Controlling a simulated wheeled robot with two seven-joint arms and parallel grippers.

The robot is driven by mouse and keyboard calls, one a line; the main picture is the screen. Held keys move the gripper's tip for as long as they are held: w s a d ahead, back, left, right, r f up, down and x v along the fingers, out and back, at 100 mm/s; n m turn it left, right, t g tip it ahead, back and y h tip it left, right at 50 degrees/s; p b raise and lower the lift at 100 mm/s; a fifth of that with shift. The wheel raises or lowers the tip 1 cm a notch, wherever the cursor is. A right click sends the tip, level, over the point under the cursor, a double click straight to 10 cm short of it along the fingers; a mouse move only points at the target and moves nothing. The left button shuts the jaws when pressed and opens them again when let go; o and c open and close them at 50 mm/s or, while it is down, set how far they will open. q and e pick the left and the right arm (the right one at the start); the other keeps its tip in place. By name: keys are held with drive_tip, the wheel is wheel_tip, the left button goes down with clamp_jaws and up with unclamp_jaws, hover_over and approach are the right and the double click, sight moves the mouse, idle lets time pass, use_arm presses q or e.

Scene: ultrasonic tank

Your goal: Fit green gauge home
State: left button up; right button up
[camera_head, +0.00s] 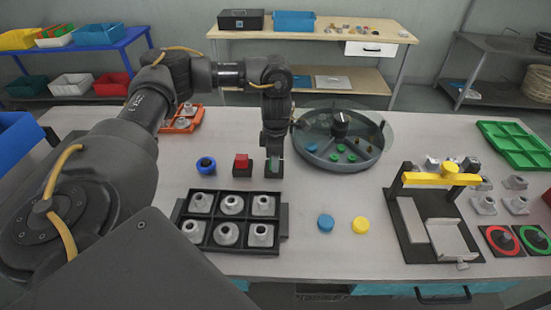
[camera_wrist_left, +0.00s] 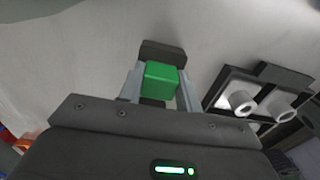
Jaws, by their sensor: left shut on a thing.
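My left gripper (camera_head: 274,168) points straight down over the table, behind the right end of the black rack. It is shut on a small green block (camera_wrist_left: 161,76), which I take for the green gauge. In the left wrist view the block sits between the two pale fingers (camera_wrist_left: 160,86). A dark piece (camera_wrist_left: 164,50) shows just beyond and beneath the block; I cannot tell whether the block touches it. In the head view the fingers mostly hide the block. My right gripper is not in view.
The black rack (camera_head: 285,222) with several grey fittings lies in front of the gripper. A round clear-rimmed tray (camera_head: 318,152) is close on the right. Blue (camera_head: 326,223) and yellow (camera_head: 360,225) caps lie in front.

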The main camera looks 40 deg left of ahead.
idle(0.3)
use_arm(q)
drive_tip(key=o, duration=1.1)
wheel_tip(320, 180, up, 11)
drive_tip(key=shift+f+p, duration=0.1)
drive_tip(key=shift+p, duration=0.2)
